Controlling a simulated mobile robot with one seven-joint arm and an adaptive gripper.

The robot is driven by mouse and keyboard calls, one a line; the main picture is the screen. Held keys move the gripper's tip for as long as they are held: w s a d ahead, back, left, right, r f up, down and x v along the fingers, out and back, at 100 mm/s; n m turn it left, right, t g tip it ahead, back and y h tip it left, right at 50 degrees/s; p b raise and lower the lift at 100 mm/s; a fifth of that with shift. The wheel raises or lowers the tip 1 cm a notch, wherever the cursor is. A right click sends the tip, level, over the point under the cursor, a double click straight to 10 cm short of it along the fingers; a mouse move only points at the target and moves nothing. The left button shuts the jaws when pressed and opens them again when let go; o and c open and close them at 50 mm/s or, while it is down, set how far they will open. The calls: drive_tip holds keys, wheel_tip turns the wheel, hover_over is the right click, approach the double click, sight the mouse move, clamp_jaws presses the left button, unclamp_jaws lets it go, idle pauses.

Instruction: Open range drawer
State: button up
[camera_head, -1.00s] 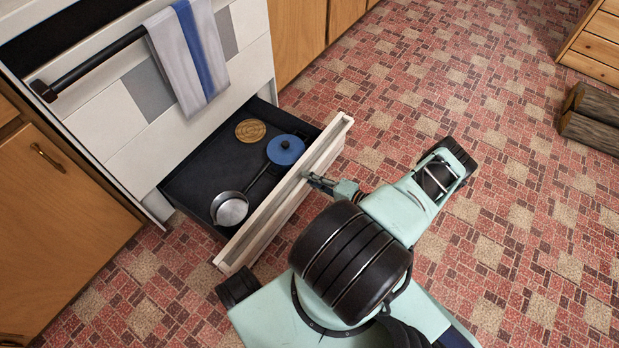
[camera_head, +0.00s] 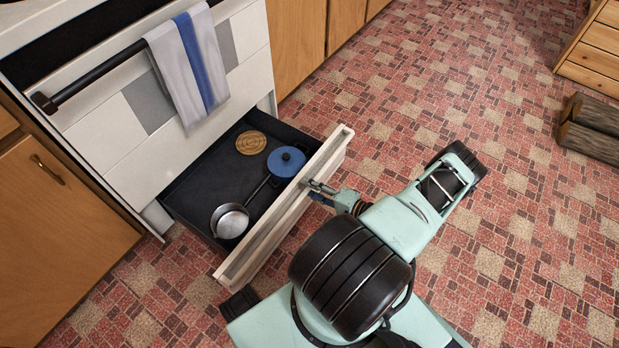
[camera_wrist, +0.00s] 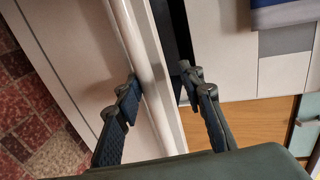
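The range drawer (camera_head: 205,192), below the white range front (camera_head: 140,160), is pulled well out, with its dark interior showing. Its pale front panel (camera_head: 285,218) also shows in the wrist view (camera_wrist: 80,50). My gripper (camera_head: 318,187) is at the panel's top edge, right of its middle. In the wrist view my gripper (camera_wrist: 160,78) has its fingers apart, straddling that edge. The left finger is outside, against or very near the pale rail. The right finger is on the drawer's inner side, with a small gap seeming to show beside it.
The drawer holds a blue lidded pot (camera_head: 286,162), a metal saucepan (camera_head: 229,221) and a round woven trivet (camera_head: 251,143). A striped towel (camera_head: 187,65) hangs on the oven handle (camera_head: 95,72). Logs (camera_head: 590,130) lie at far right. The tiled floor between is clear.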

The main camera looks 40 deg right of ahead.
drive_tip(key=o, duration=1.3)
drive_tip(key=r, duration=0.7)
drive_tip(key=shift+w+r, duration=0.1)
drive_tip(key=shift+w, duration=0.2)
drive_tip(key=shift+r, duration=0.45)
drive_tip(key=c, duration=0.8)
drive_tip(key=shift+s+a+r, duration=0.1)
drive_tip(key=shift+r, duration=0.1)
drive_tip(key=c, duration=0.5)
drive_tip(key=shift+r, duration=0.1)
